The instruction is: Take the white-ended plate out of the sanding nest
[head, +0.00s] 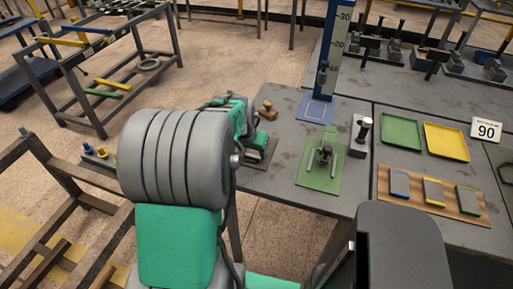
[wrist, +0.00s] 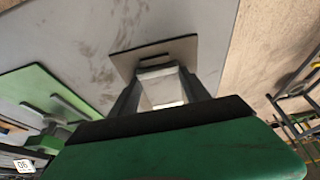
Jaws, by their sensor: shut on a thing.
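My gripper (wrist: 160,84) is shut on a pale, white-ended plate (wrist: 161,93), which shows between its two dark fingers in the wrist view. Just beyond the fingertips lies a flat brown board with dark slot-like bars, which looks like the sanding nest (wrist: 186,46). I cannot tell whether the plate's lower end is still seated in the nest or clear of it. In the head view the brown nest board (head: 262,153) shows at the table's left edge, partly behind my arm. The plate and fingertips are hidden there.
A green board with a fixture (head: 318,180) stands right of the nest. A wooden-handled block (head: 267,110) is behind it. Green (head: 401,133) and yellow (head: 446,141) trays and a wooden board of coloured plates (head: 433,196) lie farther right.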

